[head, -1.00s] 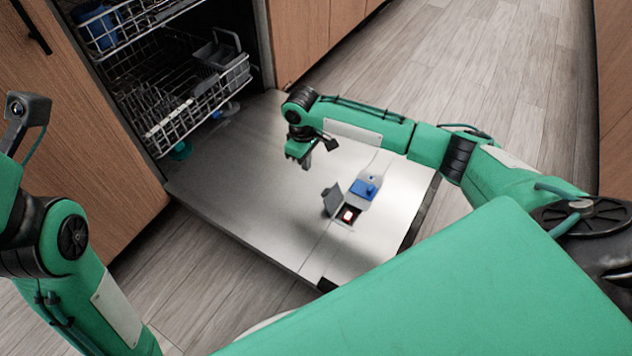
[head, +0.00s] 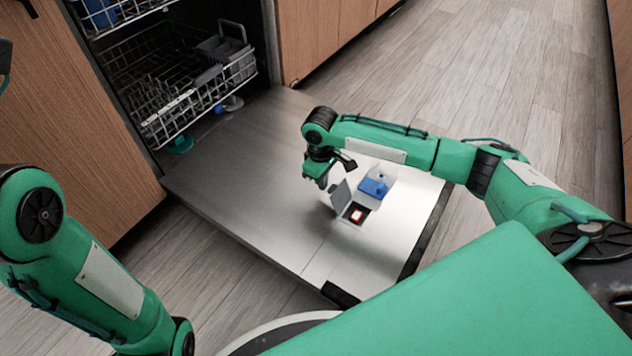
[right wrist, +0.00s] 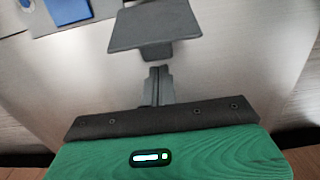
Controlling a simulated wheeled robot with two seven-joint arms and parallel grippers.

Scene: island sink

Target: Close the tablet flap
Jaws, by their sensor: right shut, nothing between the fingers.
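The grey tablet flap (head: 341,195) stands up, open, at the left side of the tablet compartment (head: 357,214) on the dishwasher door. A red and white tablet lies inside the compartment. My right gripper (head: 322,183) is shut and empty, just left of and above the flap in the head view. In the right wrist view the flap (right wrist: 153,27) is just beyond the shut fingertips (right wrist: 158,72); I cannot tell whether they touch. My left gripper is out of view; only my left arm shows.
The dishwasher door (head: 250,190) lies open and flat, mostly bare. A blue piece (head: 374,187) sits beside the compartment. The lower rack (head: 185,105) is at the upper left, with a teal item (head: 180,144) under it.

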